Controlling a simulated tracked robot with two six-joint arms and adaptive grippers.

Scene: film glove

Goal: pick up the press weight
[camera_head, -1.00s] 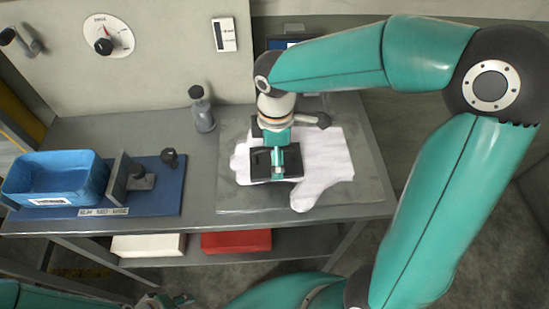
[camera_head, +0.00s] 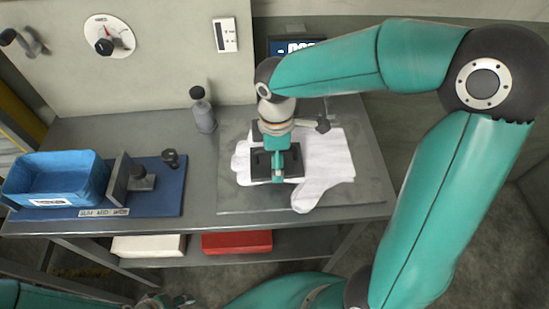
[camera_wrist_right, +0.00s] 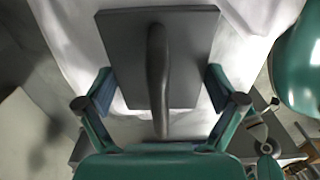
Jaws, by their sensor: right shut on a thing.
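The press weight (camera_head: 261,166) is a dark flat block with a raised bar handle. It is over the white film glove (camera_head: 326,157), which lies spread on a grey mat. My right gripper (camera_head: 278,165) comes down over the block and hides its middle. Whether the weight touches the glove I cannot tell. My left gripper (camera_head: 165,301) shows only partly at the bottom edge, and its finger opening is unclear.
A blue bin (camera_head: 57,176) and an upright grey plate (camera_head: 118,180) stand on a blue board at the left. A grey bottle (camera_head: 203,110) stands behind, left of the mat. A dark-knobbed lever (camera_head: 322,124) is just behind the glove. White and red boxes are on the lower shelf.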

